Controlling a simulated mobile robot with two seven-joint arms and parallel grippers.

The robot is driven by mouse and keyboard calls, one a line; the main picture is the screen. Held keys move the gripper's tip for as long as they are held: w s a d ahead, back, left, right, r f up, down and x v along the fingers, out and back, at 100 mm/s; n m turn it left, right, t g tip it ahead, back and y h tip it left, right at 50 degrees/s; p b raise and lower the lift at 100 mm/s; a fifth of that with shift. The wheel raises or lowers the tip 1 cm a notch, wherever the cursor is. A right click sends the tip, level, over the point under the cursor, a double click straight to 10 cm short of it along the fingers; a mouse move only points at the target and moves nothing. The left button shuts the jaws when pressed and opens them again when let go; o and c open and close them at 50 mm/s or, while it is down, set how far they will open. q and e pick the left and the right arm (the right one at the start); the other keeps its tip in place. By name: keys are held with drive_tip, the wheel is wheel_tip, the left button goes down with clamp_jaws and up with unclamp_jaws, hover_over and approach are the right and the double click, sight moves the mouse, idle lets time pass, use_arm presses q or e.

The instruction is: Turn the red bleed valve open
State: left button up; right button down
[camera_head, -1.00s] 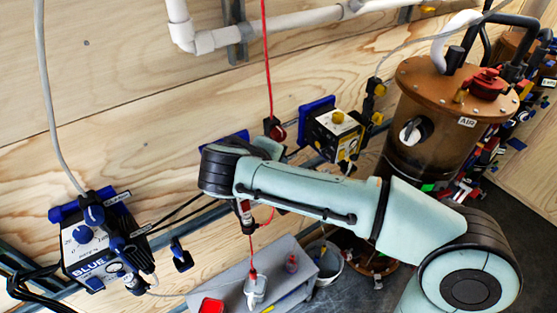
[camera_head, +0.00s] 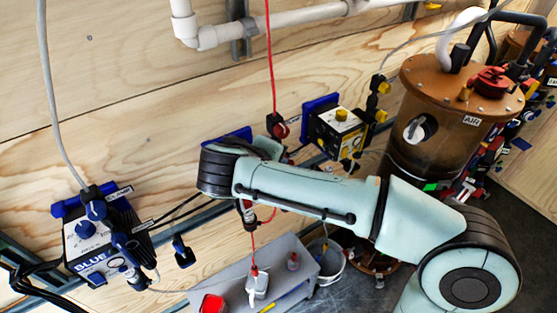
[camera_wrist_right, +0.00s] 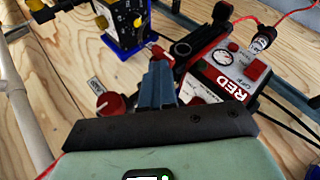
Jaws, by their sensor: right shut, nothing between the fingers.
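A red knob (camera_wrist_right: 108,103) with a small label tag beside it shows left of my fingers in the right wrist view. The red unit (camera_wrist_right: 225,75), marked RED, with a gauge and a red button, is just right of the fingers. My right gripper (camera_wrist_right: 160,82) is shut and empty, its fingertips close to the unit; contact cannot be told. In the head view a red round fitting (camera_head: 281,130) sits at the end of a red line. My right arm hides most of the red unit there, and its fingers are hidden. My left gripper is out of view.
The blue unit (camera_head: 95,240) is on the wall at left. A yellow-knobbed unit (camera_head: 340,128) is right of the red line. A brown tank (camera_head: 440,130) stands at right. A grey bench (camera_head: 290,260) and a white bucket (camera_head: 330,262) are below my arm.

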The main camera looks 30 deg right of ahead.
drive_tip(key=shift+a+f, duration=0.15)
drive_tip(key=shift+f, duration=0.05)
drive_tip(key=w+r+p+v, duration=0.1)
drive_tip(key=p+v, duration=0.1)
drive_tip(key=v, duration=1.2)
drive_tip(key=w+a+f+n+g+y, duration=0.1)
drive_tip(key=w+a+f+n, duration=0.15)
drive_tip(key=f, duration=0.55)
drive_tip(key=w+a+f+n+g+y, duration=0.1)
drive_tip(key=w+f+y, duration=0.15)
drive_tip(key=f, duration=0.55)
wheel_tip(320, 180, down, 20)
drive_tip(key=s+a+g+y, duration=0.2)
drive_tip(key=g+y, duration=0.2)
drive_tip(key=s+f+m+g+y, duration=0.1)
drive_tip(key=s+f+m+y, duration=0.1)
drive_tip(key=s+f, duration=0.35)
drive_tip(key=s+f+m+g+y, duration=0.1)
drive_tip(key=s+f+m+y, duration=0.15)
drive_tip(key=f, duration=0.65)
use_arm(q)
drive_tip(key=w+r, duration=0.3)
use_arm(e)
drive_tip(key=s+d+f+m+t, duration=0.2)
drive_tip(key=s+d+f+m, duration=0.3)
drive_tip(key=s+f+m, duration=0.3)
wheel_tip(320, 180, down, 3)
drive_tip(key=shift+s+f, duration=0.1)
drive_tip(key=shift+s, duration=0.45)
